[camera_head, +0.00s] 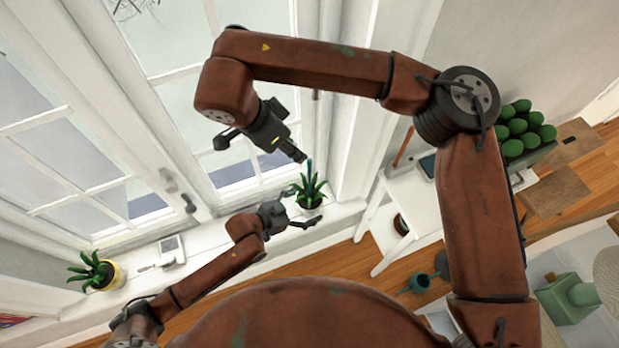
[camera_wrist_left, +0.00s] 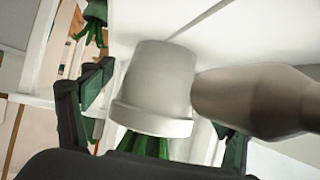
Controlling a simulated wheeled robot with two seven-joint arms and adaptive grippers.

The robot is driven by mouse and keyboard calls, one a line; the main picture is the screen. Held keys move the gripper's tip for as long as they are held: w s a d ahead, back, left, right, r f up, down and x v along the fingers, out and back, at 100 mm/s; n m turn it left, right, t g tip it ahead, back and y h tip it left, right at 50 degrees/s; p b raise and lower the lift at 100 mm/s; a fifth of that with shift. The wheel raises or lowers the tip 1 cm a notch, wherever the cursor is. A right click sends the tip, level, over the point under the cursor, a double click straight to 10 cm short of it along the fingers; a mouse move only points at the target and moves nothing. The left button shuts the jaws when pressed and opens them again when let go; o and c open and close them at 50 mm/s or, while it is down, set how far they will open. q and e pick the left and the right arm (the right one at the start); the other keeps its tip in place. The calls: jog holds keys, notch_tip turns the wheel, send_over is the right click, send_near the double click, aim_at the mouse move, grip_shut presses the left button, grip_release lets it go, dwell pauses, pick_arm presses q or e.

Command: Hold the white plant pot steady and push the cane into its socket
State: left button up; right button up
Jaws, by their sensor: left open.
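The plant pot stands on the white window sill with a spiky green plant (camera_head: 309,189) in it. In the head view the pot itself is mostly hidden by leaves and my left gripper (camera_head: 302,209). In the left wrist view the white pot (camera_wrist_left: 155,85) appears upside down, between the open fingers, with a gap to the left finger. My right gripper (camera_head: 295,151) points down from above towards the plant; I cannot tell whether its fingers are shut. A thin teal cane (camera_head: 309,169) shows upright at the leaves, just below the right fingertips. Its lower end and the socket are hidden.
A yellow pot with a plant (camera_head: 98,272) and a small white device (camera_head: 171,248) stand further left on the sill. Window panes rise behind. A greyish tapered object (camera_wrist_left: 255,102) sits close beside the pot. A white table (camera_head: 412,205) stands right.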

pick_arm(q)
jog(key=v, duration=1.2)
